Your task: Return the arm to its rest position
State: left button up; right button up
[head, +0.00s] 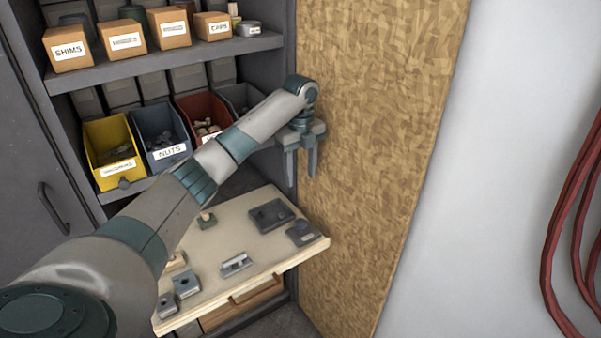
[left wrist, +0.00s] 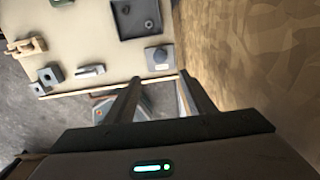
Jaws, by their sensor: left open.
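My left arm comes in from the left in the head view and reaches across the shelf unit toward the plywood panel. My left gripper (head: 301,173) is open and empty, pointing down in front of the panel, above the right back part of the pull-out board. In the left wrist view the two fingers (left wrist: 160,98) stand apart with nothing between them. The right gripper is not in view.
The pull-out board (head: 225,285) carries a dark tray (head: 270,215) and several small metal parts. Yellow, blue and red bins (head: 112,150) stand on the shelf behind. The plywood panel (head: 385,120) is close on the right. A red hose (head: 560,230) hangs at far right.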

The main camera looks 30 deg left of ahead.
pick_arm(q)
jog(key=s+d+f+n+t, duration=0.1)
jog(key=s+d+f+n, duration=0.2)
jog(key=s+d+f, duration=0.75)
jog(key=s+d+f+n, duration=0.3)
jog(key=s+d+f, duration=0.4)
jog(key=f, duration=0.6)
jog(key=s+d+f+n+t+h, duration=0.1)
jog(key=s+d+f+n, duration=0.15)
jog(key=s, duration=0.35)
jog(key=s+d+f+n, duration=0.1)
jog(key=s+d+n, duration=0.25)
jog(key=s, duration=0.25)
jog(key=s+a+r+n+t, duration=0.25)
jog(key=s+n, duration=0.65)
jog(key=s, duration=0.6)
notch_tip(320, 180, down, 26)
jog(key=g, duration=0.2)
jog(key=s+a+f+m, duration=0.1)
jog(key=s+a+f, duration=0.1)
jog(key=s+f, duration=1.4)
notch_tip(320, 180, down, 3)
jog(key=shift+a+r+g+y, duration=0.2)
jog(key=shift+a+g+y, duration=0.15)
jog(key=shift+y, duration=0.05)
